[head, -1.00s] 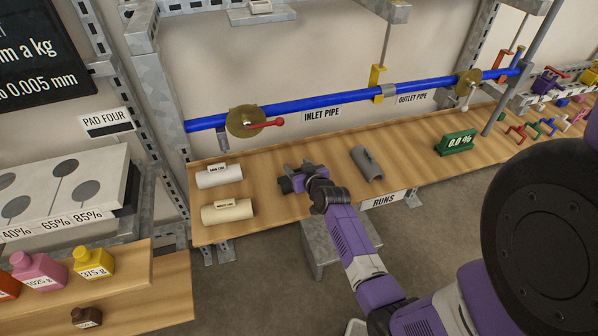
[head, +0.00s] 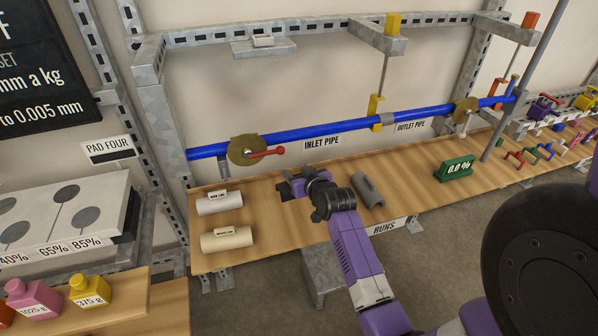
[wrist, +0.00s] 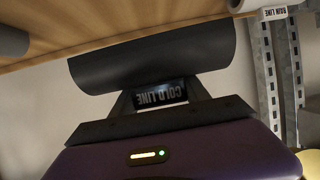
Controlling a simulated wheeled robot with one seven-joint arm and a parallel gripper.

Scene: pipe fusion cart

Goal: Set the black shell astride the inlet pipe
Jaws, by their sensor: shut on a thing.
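The black shell (wrist: 155,58) is a dark half-round trough with a label reading COLD LINE, upside down in the wrist view. My gripper (wrist: 160,97) is shut on it at the label. In the head view my gripper (head: 300,182) is over the wooden bench, in front of and below the blue inlet pipe (head: 310,132). The shell is mostly hidden there by my wrist. The inlet pipe runs along the wall above the INLET PIPE sign, apart from the shell.
A white shell (head: 219,204) and a cream shell (head: 228,239) lie at the bench's left end. A grey shell (head: 367,190) lies right of my wrist. A brass disc valve with a red handle (head: 244,150) and a yellow clamp (head: 376,108) sit on the pipe.

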